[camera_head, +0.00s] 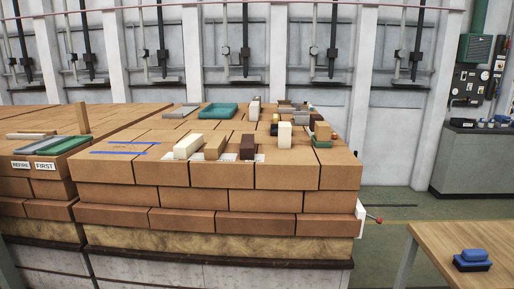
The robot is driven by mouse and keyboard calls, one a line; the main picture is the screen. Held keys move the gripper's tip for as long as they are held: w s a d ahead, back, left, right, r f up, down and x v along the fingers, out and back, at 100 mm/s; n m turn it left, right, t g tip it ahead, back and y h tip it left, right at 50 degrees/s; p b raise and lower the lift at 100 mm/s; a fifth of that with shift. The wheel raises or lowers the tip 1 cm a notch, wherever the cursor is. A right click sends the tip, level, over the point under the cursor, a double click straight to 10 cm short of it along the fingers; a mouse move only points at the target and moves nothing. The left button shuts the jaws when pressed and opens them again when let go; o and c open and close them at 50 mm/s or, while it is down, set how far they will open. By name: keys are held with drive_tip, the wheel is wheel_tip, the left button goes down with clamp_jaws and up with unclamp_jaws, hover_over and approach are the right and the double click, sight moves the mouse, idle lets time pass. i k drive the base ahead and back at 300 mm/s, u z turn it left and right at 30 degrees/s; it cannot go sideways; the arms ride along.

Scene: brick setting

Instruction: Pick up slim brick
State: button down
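Several small bricks stand near the front edge of the large brick stack: a white brick (187,146), a tan brick (215,147) and a dark brown brick (247,147), side by side with gaps between them. A white upright brick (285,135) stands a little behind and to the right. Another small pale brick (255,109) stands farther back. I cannot tell which of these is the slim brick. My gripper is not in view.
A teal tray (218,111) and grey slabs lie farther back on the brick stack (228,200). An orange-brown block sits on a green piece (322,144) at the right. Labelled slabs lie at far left. A wooden table (450,245) with a blue-and-black object (472,261) stands front right.

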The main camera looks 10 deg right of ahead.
sight(186, 147)
drive_tip(key=u, duration=0.1)
drive_tip(key=i, duration=0.95)
drive_tip(key=z, duration=0.1)
